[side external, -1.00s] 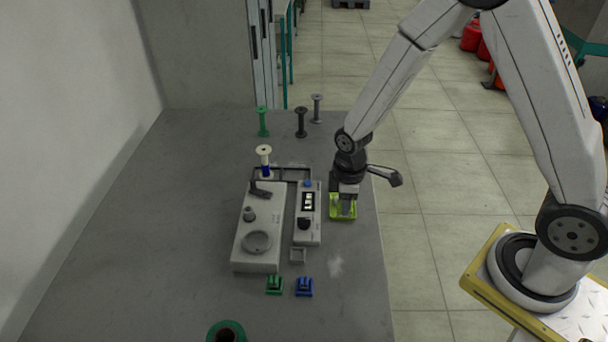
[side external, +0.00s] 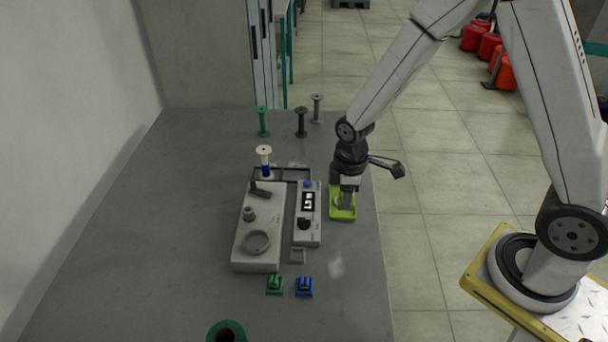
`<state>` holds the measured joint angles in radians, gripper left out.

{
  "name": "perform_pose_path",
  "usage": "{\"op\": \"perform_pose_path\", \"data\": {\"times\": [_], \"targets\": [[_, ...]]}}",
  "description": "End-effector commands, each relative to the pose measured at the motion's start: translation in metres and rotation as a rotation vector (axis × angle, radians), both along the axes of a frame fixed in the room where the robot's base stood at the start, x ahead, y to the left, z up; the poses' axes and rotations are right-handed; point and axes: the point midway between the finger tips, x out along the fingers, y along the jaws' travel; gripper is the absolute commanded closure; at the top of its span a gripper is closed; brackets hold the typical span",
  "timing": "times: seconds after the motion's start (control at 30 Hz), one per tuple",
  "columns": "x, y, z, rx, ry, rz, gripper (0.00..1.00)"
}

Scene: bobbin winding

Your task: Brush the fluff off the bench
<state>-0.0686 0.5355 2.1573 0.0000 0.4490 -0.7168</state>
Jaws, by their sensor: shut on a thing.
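A pale smudge of fluff (side external: 335,268) lies on the grey bench, right of the blue clip-like part. My gripper (side external: 344,202) points down at the right side of the bench, farther back than the fluff and apart from it. It is shut on a lime-green piece (side external: 343,215), low at the bench top. The jaws hide part of this piece, and I cannot tell its exact shape or whether it is a brush.
The winder (side external: 262,225) and its control box (side external: 308,215) stand just left of my gripper. A green clip (side external: 275,285) and a blue clip (side external: 304,287) sit in front. Spools stand at the back, including a black one (side external: 301,122). The bench's left side is clear.

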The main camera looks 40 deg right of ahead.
Motion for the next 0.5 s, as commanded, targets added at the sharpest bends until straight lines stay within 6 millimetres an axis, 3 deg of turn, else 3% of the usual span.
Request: {"op": "perform_pose_path", "data": {"times": [0.27, 0.5], "targets": [[-0.003, 0.007, -0.001, 0.000, 0.000, 0.003, 1.00], [-0.021, 0.038, -0.007, 0.000, 0.000, 0.007, 1.00]]}}
